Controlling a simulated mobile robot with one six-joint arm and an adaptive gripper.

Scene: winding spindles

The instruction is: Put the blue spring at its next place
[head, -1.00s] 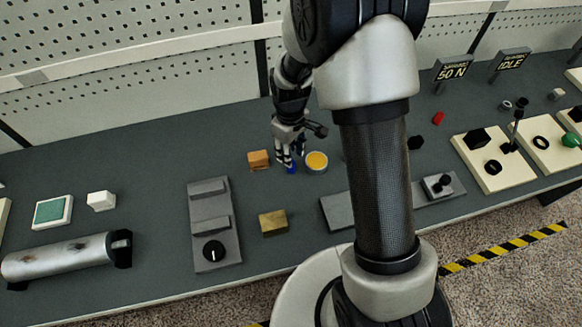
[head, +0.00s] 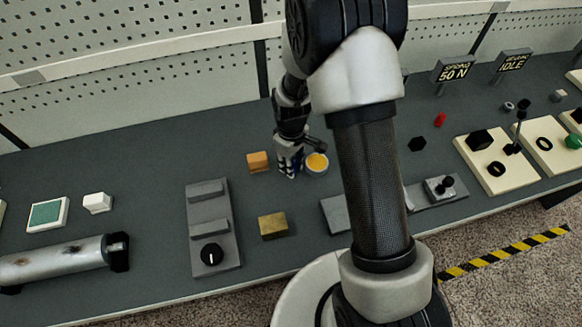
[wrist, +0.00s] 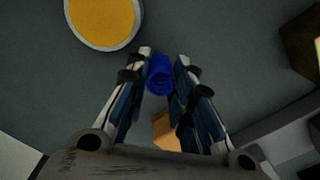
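The blue spring (wrist: 160,76) is a short, deep-blue coil between my fingertips in the wrist view. Both fingers of my gripper (wrist: 163,66) touch its sides, so the gripper looks shut on it. In the head view my gripper (head: 289,172) points down over the bench, between an orange block and a round yellow-topped dish. The fingers largely hide the spring there. I cannot tell whether the spring still touches the bench.
The orange block (head: 258,162) stands left of my gripper and the yellow-topped dish (head: 317,163) close on its right. A brass block (head: 272,225) and a grey fixture with a black knob (head: 212,228) are nearer the front. Cream boards (head: 497,178) lie at right.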

